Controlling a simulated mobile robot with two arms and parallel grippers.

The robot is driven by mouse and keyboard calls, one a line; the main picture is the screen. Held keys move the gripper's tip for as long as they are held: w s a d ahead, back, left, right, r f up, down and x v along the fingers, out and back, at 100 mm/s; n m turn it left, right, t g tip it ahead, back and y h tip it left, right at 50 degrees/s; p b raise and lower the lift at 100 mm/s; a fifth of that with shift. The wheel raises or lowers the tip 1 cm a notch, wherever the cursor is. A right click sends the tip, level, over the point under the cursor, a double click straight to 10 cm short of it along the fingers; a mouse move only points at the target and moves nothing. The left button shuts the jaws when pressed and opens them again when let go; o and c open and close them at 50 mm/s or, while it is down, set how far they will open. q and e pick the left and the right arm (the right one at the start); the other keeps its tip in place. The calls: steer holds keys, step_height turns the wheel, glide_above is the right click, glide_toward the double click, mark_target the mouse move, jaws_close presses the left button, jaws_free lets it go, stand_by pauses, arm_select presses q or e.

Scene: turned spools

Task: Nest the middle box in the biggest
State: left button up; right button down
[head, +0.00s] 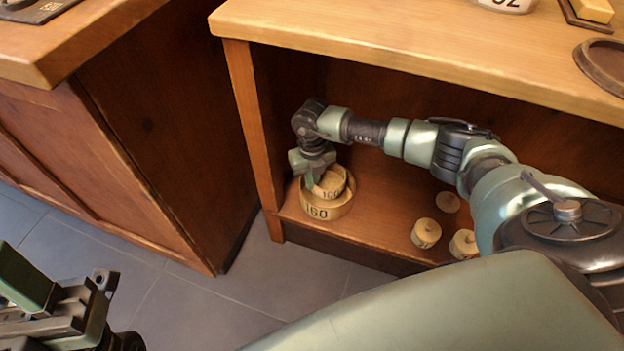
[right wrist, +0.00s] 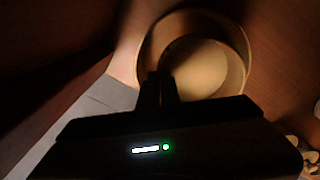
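The biggest box (head: 316,211) is a round pale wooden box marked 160, open at the top, on the low shelf at its left end. The middle box (head: 332,194), round and marked 100, shows within its rim. It looks slightly tilted; I cannot tell whether it rests on the bottom. My right gripper (head: 313,181) reaches down at the middle box's left wall, its fingers close together on the wall. In the right wrist view the middle box (right wrist: 200,70) lies inside the ring of the biggest box (right wrist: 242,62). My left gripper (head: 62,300) is at lower left, away from the boxes.
Several turned wooden pieces, including one spool (head: 426,233), stand on the low shelf (head: 375,215) to the right. The counter top (head: 400,45) overhangs the shelf, and a side panel (head: 255,130) closes its left. A white numbered round thing (head: 505,4) stands on the counter top.

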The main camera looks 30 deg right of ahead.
steer(key=c, duration=1.6)
jaws_free()
steer(key=shift+o, duration=0.2)
steer(key=o, duration=0.4)
steer(key=shift+r, duration=0.15)
steer(key=shift+r+p, duration=0.65)
steer(key=shift+p, duration=0.1)
